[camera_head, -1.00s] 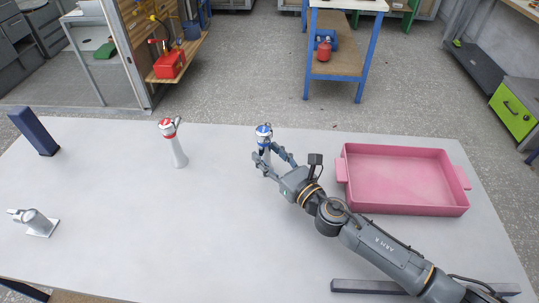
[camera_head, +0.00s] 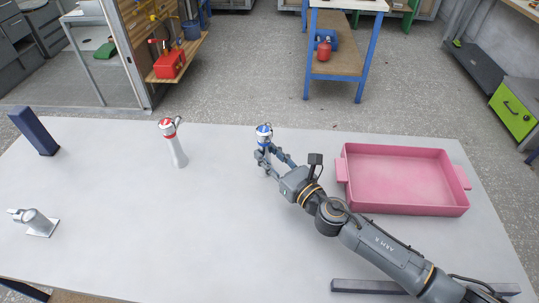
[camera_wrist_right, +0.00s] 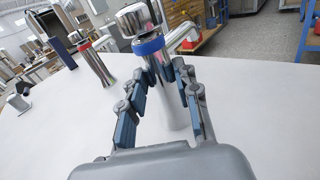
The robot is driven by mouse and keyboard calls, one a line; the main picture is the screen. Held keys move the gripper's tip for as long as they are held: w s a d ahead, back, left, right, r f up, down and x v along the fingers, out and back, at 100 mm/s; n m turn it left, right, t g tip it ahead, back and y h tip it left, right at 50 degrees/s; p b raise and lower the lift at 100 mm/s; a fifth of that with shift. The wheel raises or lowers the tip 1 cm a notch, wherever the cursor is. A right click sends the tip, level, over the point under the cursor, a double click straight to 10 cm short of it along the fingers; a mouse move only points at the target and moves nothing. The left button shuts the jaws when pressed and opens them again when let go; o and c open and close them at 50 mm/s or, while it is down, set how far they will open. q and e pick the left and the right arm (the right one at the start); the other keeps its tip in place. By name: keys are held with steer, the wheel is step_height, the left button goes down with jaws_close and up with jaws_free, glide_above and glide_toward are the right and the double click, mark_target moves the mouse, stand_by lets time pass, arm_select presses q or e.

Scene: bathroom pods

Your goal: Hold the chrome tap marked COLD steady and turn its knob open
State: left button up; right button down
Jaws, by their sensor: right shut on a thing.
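The chrome tap with the blue band (camera_head: 264,130) stands upright on the grey-white table, left of the pink tray. Its COLD lettering is too small to read. My right gripper (camera_head: 266,156) is shut on its body, below the blue band. In the right wrist view, the fingers (camera_wrist_right: 159,82) flank the chrome body (camera_wrist_right: 170,105), with the blue band, round knob (camera_wrist_right: 135,18) and side spout (camera_wrist_right: 183,36) above them. A similar red-banded tap (camera_head: 174,143) stands to the left, apart from the gripper. My left gripper is out of view.
The pink tray (camera_head: 345,187) lies at the right, empty. A dark blue block (camera_head: 34,131) stands at the far left, and a small chrome fitting on a plate (camera_head: 36,222) is at the left front. The table's middle front is clear.

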stand_by(0.3)
steer(key=c, duration=0.9)
jaws_free()
steer(key=shift+d, duration=0.1)
steer(key=v, duration=1.2)
